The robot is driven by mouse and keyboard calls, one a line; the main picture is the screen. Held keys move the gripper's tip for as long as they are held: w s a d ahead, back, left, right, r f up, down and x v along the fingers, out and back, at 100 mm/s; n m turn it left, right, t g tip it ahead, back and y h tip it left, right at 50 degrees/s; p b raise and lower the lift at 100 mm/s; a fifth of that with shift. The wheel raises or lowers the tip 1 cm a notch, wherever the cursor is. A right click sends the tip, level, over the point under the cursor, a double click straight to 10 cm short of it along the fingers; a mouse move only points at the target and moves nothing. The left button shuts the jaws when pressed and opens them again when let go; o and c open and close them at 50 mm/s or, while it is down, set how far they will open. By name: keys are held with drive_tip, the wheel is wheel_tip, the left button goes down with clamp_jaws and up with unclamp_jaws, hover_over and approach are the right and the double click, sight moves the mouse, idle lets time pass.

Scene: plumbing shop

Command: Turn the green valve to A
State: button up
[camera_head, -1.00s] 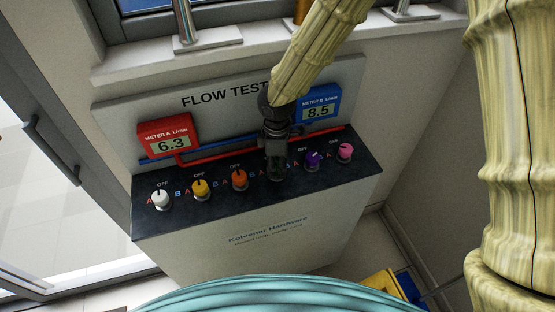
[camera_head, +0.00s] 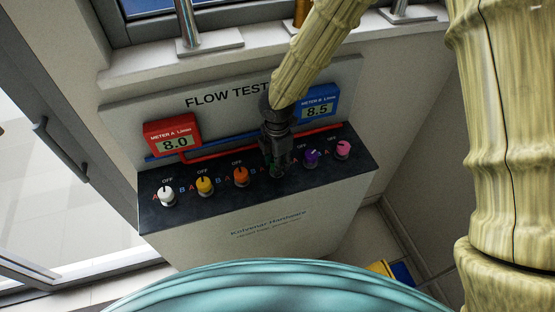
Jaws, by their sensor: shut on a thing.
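My gripper (camera_head: 275,161) reaches down onto the dark panel top (camera_head: 220,203) of the flow test stand, between the orange and purple knobs. It is shut on the green valve (camera_head: 277,171), of which only a little green shows between and below the fingers. The fingers hide the valve's pointer, so I cannot tell which letter it points to. The red Meter A (camera_head: 173,138) reads 8.0 and the blue Meter B (camera_head: 318,105) reads 8.5.
White (camera_head: 167,195), yellow (camera_head: 205,186) and orange (camera_head: 241,176) knobs stand left of my gripper. Purple (camera_head: 311,158) and pink (camera_head: 344,150) knobs stand close on the right.

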drive_tip(key=shift+s+f, duration=0.1)
drive_tip(key=shift+f, duration=0.05)
drive_tip(key=o, duration=1)
drive_tip(key=shift+o, duration=0.2)
drive_tip(key=shift+r, duration=0.2)
wheel_tip(320, 180, up, 12)
drive_tip(key=shift+f, duration=0.15)
drive_tip(key=shift+d, duration=0.1)
